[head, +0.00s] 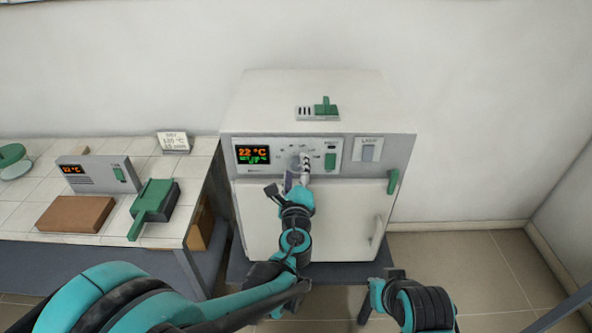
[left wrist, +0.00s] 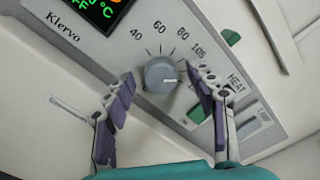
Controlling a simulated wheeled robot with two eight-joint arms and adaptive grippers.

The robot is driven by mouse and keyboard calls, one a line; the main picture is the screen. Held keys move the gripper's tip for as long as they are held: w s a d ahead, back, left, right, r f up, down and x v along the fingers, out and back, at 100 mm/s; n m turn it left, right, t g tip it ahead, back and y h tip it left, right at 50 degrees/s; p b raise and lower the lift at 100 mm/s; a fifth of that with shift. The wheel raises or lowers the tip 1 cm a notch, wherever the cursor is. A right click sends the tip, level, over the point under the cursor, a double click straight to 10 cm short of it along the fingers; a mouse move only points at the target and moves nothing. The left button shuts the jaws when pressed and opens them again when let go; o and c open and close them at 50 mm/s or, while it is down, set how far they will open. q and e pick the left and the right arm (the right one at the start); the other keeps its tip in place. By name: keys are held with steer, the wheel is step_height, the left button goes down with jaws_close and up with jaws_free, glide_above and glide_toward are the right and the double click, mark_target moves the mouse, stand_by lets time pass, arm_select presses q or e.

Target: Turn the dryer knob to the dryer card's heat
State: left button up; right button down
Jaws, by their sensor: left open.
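The white dryer (head: 330,110) stands on a dark stand, its display (head: 253,154) reading 22 °C. Its grey round knob (left wrist: 161,75) sits in a dial marked 40, 60, 80 and 105. The knob's white mark points to the right in the left wrist view. My left gripper (head: 299,168) is at the panel, open; in the left wrist view its purple-padded fingers (left wrist: 163,97) stand either side of the knob, with gaps. In the head view the gripper partly hides the knob. A small card (head: 173,142) stands on the bench; its figure is hard to read. My right gripper (head: 384,285) is low at the front right.
The tiled bench (head: 100,237) at left holds a grey unit with a display (head: 98,174), a brown block (head: 76,214) and a green-topped device (head: 154,203). The dryer has a green switch (head: 330,160), a lamp switch (head: 368,152) and a door handle (head: 377,232). Floor at right is clear.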

arm_select(q)
steer(key=s, duration=1.2)
steer(key=s+a+f+n+g+y, duration=0.1)
steer(key=a+f+n+g+y, duration=0.15)
steer(key=a+n, duration=0.45)
steer(key=s+a+f+n+g+y, duration=0.1)
steer(key=s+a+f+n+g, duration=0.15)
steer(key=a+n, duration=0.4)
steer(key=s+a+f+n+g+h, duration=0.1)
steer(key=s+a+f+n+g, duration=0.1)
steer(key=s+n, duration=0.3)
steer(key=s+a+f+n+g+h, duration=0.2)
steer(key=s+f+n+g, duration=0.1)
steer(key=s+n, duration=0.3)
steer(key=shift+s+g, duration=0.5)
steer(key=shift+s, duration=0.05)
